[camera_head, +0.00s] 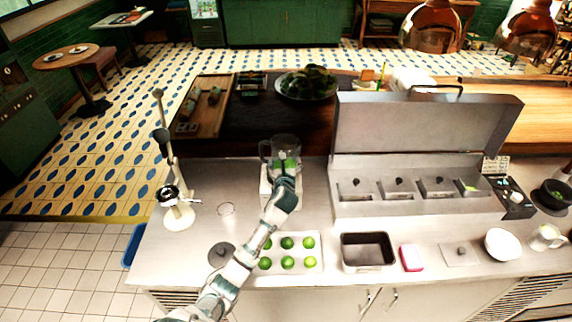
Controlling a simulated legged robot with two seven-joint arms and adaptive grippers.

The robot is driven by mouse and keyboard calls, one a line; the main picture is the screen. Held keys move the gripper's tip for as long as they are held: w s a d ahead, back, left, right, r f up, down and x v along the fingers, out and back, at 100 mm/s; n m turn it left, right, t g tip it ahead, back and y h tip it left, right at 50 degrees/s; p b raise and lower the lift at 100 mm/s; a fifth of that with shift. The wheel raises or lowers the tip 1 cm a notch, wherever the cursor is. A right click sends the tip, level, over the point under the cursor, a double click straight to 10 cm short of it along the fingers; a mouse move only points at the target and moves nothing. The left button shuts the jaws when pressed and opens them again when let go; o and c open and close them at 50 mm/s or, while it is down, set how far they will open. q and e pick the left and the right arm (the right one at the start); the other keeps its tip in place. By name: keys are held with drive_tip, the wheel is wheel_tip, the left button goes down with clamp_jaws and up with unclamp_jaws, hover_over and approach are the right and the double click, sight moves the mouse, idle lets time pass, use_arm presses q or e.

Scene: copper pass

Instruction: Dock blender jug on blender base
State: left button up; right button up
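The clear blender jug (293,143) stands upright at the far edge of the steel counter, with something green showing inside or through it. A pale blender base (265,187) shows just below the jug, partly hidden by my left arm. I cannot tell whether the jug rests on the base or is held just above it. My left gripper (284,160) is at the front of the jug, overlapping it in the picture. Its fingers are small and dark, so I cannot tell whether they are closed on it. My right gripper is not in view.
A tray of green limes (297,256), a dark metal pan (367,251) and a pink-edged box (411,258) lie in front. An open-lidded steel bin unit (420,205) fills the right.

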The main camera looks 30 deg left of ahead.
use_arm(q)
drive_tip(key=shift+a+f, duration=0.4)
drive_tip(key=shift+f, duration=0.1)
drive_tip(key=shift+a+f+b, duration=0.2)
drive_tip(key=shift+a, duration=0.3)
drive_tip(key=shift+a+f+b, duration=0.15)
drive_tip(key=shift+a+b, duration=0.05)
drive_tip(key=shift+a, duration=0.25)
drive_tip(key=shift+c, duration=0.3)
drive_tip(key=shift+d+r, duration=0.1)
drive_tip(key=shift+d, duration=0.25)
drive_tip(key=shift+d+r, duration=0.1)
drive_tip(key=shift+d, duration=0.2)
drive_tip(key=shift+s, duration=0.1)
drive_tip(key=shift+a+p, duration=0.45)
drive_tip(key=shift+p, duration=0.05)
drive_tip(key=shift+d, duration=0.1)
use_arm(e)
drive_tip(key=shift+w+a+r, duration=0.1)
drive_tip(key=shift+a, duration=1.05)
